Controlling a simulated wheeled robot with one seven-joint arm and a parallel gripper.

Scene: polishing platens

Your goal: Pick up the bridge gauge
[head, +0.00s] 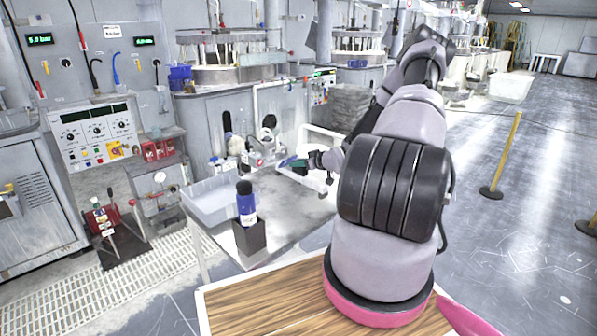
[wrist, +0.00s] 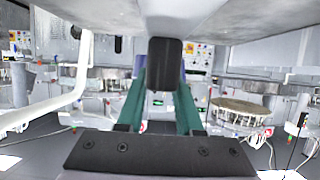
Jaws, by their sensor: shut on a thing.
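My gripper (head: 298,163) is over the far part of the grey work table in the head view, small and reaching to the left. In the wrist view its two green fingers are shut on a dark upright block (wrist: 165,65) at their tips, which appears to be the bridge gauge. In the head view the held thing is too small to make out clearly; a bit of blue shows by the fingertips. Only the near face of the block shows in the wrist view, and the rest is hidden.
The grey table (head: 300,205) has a clear middle. A blue bottle (head: 247,207) stands in a black block holder (head: 249,238) at its near side. A pale open bin (head: 212,203) is at the left. Polishing machines (head: 225,60) stand behind. Open floor lies right, with a yellow post (head: 507,150).

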